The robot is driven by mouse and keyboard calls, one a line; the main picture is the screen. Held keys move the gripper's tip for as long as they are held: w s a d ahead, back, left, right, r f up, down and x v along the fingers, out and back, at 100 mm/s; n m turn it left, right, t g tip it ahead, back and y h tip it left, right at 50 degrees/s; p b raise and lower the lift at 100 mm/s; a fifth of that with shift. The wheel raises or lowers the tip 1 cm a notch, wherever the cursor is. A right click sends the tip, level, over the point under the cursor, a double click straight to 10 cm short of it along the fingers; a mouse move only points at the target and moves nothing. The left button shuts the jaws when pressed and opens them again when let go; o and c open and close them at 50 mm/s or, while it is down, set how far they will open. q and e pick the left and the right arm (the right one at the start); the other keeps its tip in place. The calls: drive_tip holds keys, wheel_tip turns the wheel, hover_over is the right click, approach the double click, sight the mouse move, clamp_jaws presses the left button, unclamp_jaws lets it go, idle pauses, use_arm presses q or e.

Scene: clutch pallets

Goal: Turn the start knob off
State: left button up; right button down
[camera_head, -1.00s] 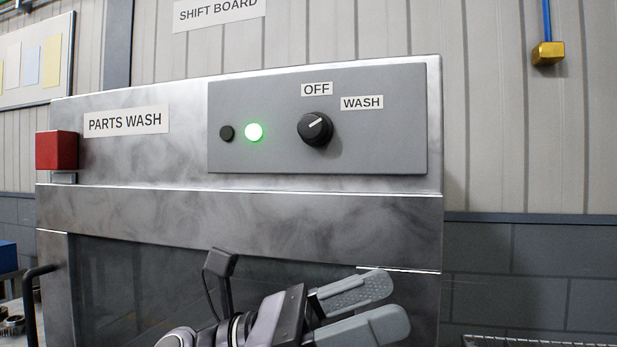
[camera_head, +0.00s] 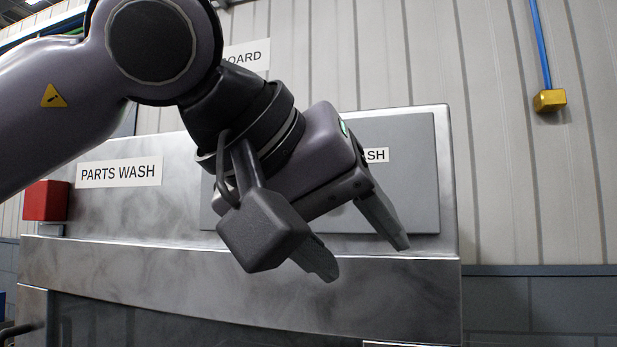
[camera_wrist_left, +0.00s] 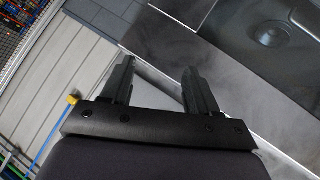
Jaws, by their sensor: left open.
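The start knob is hidden in the head view behind my left gripper and wrist. The grey control panel (camera_head: 418,190) shows only around them, and the end of the WASH label (camera_head: 377,155) peeks out beside the gripper. The OFF label and the panel lamps are covered too. My left gripper (camera_head: 358,256) is open and empty, its fingers pointing down and right in front of the panel's lower edge. In the left wrist view the open fingers (camera_wrist_left: 157,72) have nothing between them; I cannot make out the knob there.
The steel parts washer (camera_head: 210,285) fills the lower middle, with a PARTS WASH sign (camera_head: 119,172) and a red box (camera_head: 46,200) at its left. A yellow box (camera_head: 550,100) hangs on a blue pipe at upper right. The space right of the washer is clear.

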use_arm(q)
drive_tip(key=a+r+t+y, duration=0.4)
drive_tip(key=a+r+t, duration=0.15)
drive_tip(key=r, duration=0.35)
drive_tip(key=x, duration=0.6)
drive_tip(key=shift+w+d+f+m+p, duration=0.2)
drive_tip(key=shift+f+m+p, duration=0.2)
drive_tip(key=shift+p, duration=0.05)
drive_tip(key=shift+s, duration=0.1)
drive_tip(key=c, duration=1)
